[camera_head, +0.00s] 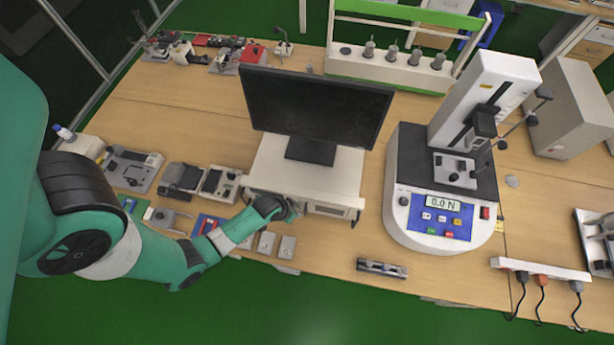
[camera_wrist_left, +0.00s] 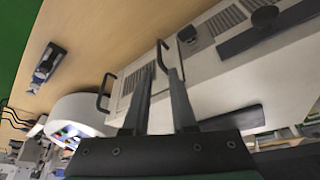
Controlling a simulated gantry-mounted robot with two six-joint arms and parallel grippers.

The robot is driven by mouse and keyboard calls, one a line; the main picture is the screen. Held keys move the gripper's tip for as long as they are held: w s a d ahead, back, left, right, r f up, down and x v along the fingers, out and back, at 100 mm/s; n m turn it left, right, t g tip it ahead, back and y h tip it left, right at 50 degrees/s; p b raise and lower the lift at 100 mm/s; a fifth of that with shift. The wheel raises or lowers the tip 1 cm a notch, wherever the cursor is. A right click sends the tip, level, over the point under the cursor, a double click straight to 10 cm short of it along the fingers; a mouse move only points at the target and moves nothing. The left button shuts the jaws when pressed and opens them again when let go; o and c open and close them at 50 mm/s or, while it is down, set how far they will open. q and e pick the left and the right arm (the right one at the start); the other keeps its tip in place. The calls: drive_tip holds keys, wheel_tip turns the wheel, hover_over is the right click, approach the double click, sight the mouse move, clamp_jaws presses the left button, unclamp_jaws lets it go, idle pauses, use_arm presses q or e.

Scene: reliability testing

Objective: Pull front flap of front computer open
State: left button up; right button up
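The front computer (camera_head: 335,178) is a white, flat case under a black monitor (camera_head: 315,105). Its front faces the near table edge, and my left gripper hides part of that front. My left gripper (camera_head: 285,210) is at the left part of the front. In the left wrist view its two fingers (camera_wrist_left: 162,72) are apart, pointing at the computer's front panel (camera_wrist_left: 205,60). A thin dark handle (camera_wrist_left: 160,54) shows by the fingertips; I cannot tell whether they touch it. Another dark handle (camera_wrist_left: 104,92) stands farther along the panel. The flap looks closed. My right gripper is not in view.
A force tester (camera_head: 440,200) with a blue panel stands right of the computer. A small dark device (camera_head: 382,268) lies near the front edge. Small fixtures (camera_head: 200,182) crowd the table to the left. A power strip (camera_head: 540,269) lies at the right.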

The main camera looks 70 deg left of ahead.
sight(305, 216)
use_arm(q)
drive_tip(key=b+x, duration=0.8)
drive_tip(key=x, duration=0.3)
drive_tip(key=shift+w+a+f+b, duration=0.1)
drive_tip(key=shift+w+f+b, duration=0.1)
drive_tip(key=shift+w+b, duration=0.1)
clamp_jaws()
idle(0.9)
